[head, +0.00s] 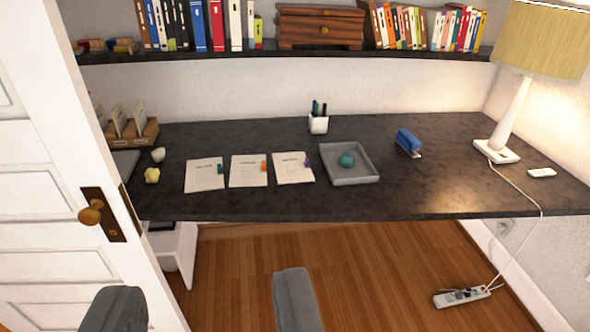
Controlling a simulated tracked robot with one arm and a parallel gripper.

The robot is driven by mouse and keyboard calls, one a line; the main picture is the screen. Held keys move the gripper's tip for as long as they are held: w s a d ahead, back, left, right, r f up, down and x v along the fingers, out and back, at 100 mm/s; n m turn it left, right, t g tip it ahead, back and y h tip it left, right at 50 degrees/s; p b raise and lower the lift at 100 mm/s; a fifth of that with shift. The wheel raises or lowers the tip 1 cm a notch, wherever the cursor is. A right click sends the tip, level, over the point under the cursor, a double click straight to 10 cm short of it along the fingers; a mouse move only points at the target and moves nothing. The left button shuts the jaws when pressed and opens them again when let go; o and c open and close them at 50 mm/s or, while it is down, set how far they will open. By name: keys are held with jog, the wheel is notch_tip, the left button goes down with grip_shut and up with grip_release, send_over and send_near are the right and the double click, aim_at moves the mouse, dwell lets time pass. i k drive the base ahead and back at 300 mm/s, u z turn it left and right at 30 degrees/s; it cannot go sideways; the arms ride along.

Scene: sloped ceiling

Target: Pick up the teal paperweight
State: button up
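The teal paperweight (347,159) is a small rounded lump. My gripper (206,308) is at the bottom of the picture, with two grey fingers spread wide apart. Nothing is between the fingers; only the door edge and wooden floor show there. The gripper is apart from the paperweight, nearer to the camera and lower left of it in the picture.
A white door (75,190) stands at the left. A shelf (260,55) hangs above. A power strip (461,297) lies on the floor.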

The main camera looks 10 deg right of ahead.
aim_at(347, 160)
jog(key=z, duration=0.15)
jog(key=i, duration=1.75)
jog(key=z, duration=0.95)
jog(key=i, duration=1.1)
jog(key=z, duration=0.55)
